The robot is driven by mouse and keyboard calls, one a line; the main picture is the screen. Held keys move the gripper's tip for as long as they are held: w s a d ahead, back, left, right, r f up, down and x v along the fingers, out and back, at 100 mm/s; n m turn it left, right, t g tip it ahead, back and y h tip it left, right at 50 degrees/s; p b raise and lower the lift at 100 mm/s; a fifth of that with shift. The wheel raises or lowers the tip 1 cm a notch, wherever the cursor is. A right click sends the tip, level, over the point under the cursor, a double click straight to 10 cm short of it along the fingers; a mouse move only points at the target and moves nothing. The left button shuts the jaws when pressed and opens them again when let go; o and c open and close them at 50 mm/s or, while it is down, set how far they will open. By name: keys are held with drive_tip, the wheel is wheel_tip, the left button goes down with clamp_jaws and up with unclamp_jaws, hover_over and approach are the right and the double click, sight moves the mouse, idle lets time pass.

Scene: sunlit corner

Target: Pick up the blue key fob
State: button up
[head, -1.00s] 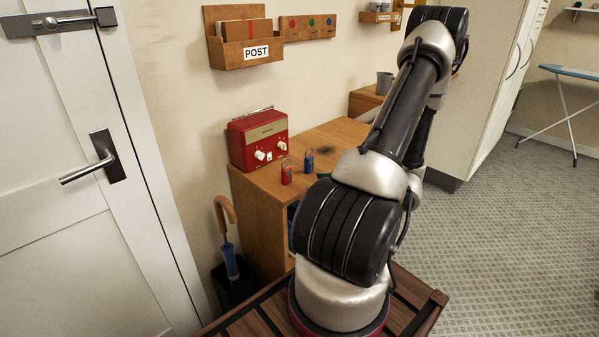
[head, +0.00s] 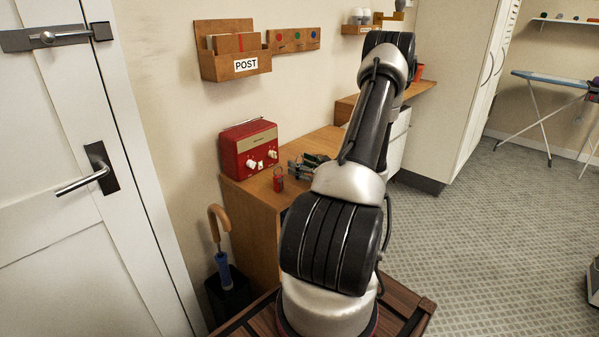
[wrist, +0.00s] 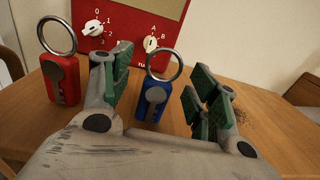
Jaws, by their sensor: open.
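The blue key fob (wrist: 151,103) stands upright on the wooden cabinet top, with a metal ring above it, in the wrist view. My gripper (wrist: 160,88) is open, with its green-padded fingers on either side of the blue fob in that view. I cannot tell whether a finger touches it. In the head view my gripper (head: 306,164) is over the cabinet top and hides the blue fob. A similar red key fob (wrist: 60,80) stands to the left, outside the left finger; it also shows in the head view (head: 278,181).
A red radio (head: 249,147) stands on the cabinet (head: 262,192) behind the fobs; its front also shows close behind in the wrist view (wrist: 120,14). A post holder (head: 234,65) hangs on the wall above. An umbrella (head: 221,262) stands left of the cabinet.

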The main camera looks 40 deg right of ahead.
drive_tip(key=shift+w, duration=0.55)
drive_tip(key=c, duration=1.2)
drive_tip(key=shift+r, duration=0.15)
wheel_tip(320, 180, up, 10)
drive_tip(key=shift+f, duration=0.1)
